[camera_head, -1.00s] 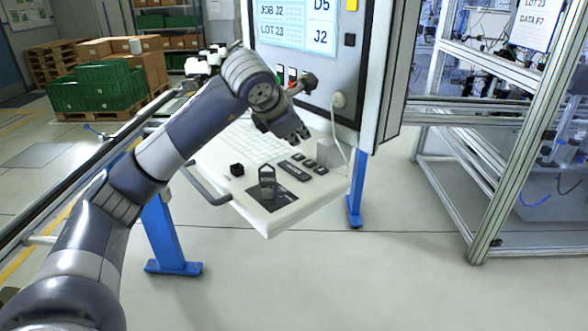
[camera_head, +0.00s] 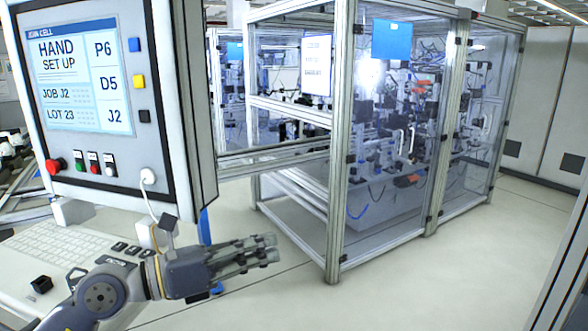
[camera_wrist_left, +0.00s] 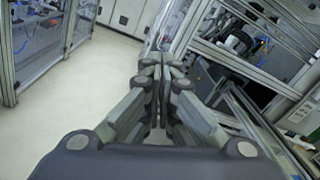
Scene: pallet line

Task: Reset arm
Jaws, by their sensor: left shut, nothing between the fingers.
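My left gripper (camera_head: 262,252) reaches in from the lower left in the head view, pointing right, in front of the control panel's keyboard shelf. Its fingers are together and empty. The left wrist view also shows the shut fingers (camera_wrist_left: 163,72), with nothing between them. My right gripper is in neither view.
The control panel (camera_head: 100,85) with a screen and buttons stands at the left. Its shelf (camera_head: 18,300) bears a keyboard (camera_head: 60,245) and a small black block (camera_head: 41,285). A glazed machine cell (camera_head: 395,130) stands behind. Floor (camera_head: 440,270) at the right is clear.

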